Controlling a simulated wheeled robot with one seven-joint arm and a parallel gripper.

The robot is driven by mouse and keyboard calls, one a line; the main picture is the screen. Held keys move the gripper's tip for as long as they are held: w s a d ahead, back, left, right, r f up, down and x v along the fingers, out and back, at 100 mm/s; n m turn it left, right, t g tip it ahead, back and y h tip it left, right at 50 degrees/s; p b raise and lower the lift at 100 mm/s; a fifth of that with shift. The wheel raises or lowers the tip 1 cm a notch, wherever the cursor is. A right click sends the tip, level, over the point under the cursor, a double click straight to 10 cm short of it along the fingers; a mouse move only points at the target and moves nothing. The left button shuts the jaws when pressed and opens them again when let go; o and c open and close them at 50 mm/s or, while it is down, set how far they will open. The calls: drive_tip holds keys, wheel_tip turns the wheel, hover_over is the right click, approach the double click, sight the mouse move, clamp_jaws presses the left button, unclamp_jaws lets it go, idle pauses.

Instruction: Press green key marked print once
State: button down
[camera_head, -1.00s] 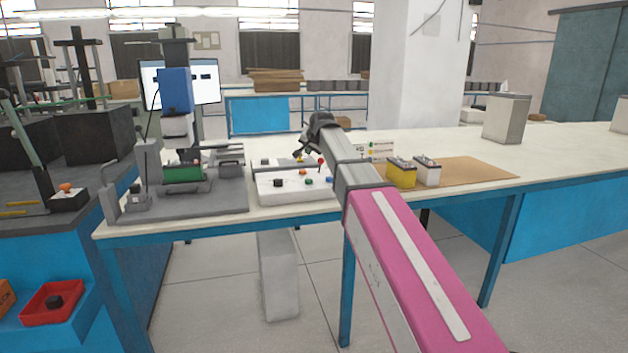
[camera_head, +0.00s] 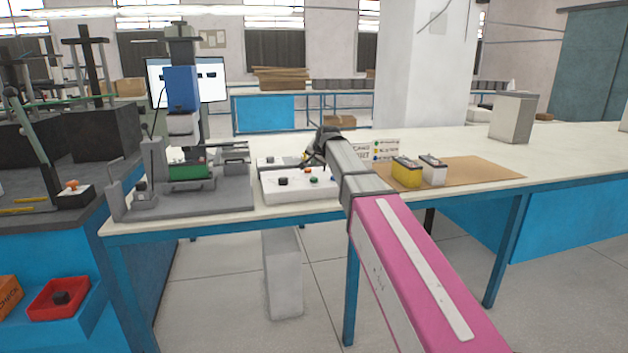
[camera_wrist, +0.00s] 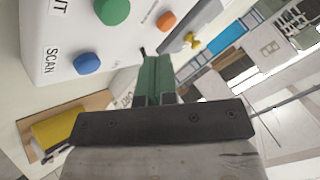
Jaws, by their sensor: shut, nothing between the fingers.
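The green key (camera_wrist: 112,10) is a round button on the white control box (camera_wrist: 50,72), cut by the top edge of the wrist view. Beside it is a partly cut label whose visible letters look like "NT". In the head view the green key (camera_head: 314,181) is on the front of the white box (camera_head: 290,194). My gripper (camera_wrist: 155,58) has green fingers, shut and empty, pointing toward the box and apart from the green key. In the head view my gripper (camera_head: 315,158) is near the back right of the box, its tips unclear.
A blue key (camera_wrist: 87,63) marked SCAN and an orange key (camera_wrist: 166,20) flank the green one. A black knob (camera_head: 283,181) is on the box's left. Yellow (camera_head: 407,173) and white (camera_head: 433,172) batteries stand right.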

drive_tip(key=shift+f, duration=1.75)
drive_tip(key=shift+f, duration=0.2)
idle(0.6)
drive_tip(key=shift+f, duration=0.2)
drive_tip(key=shift+f, duration=0.5)
idle(0.9)
drive_tip(key=shift+r, duration=0.9)
drive_tip(key=shift+r, duration=0.1)
drive_tip(key=shift+r, duration=2.4)
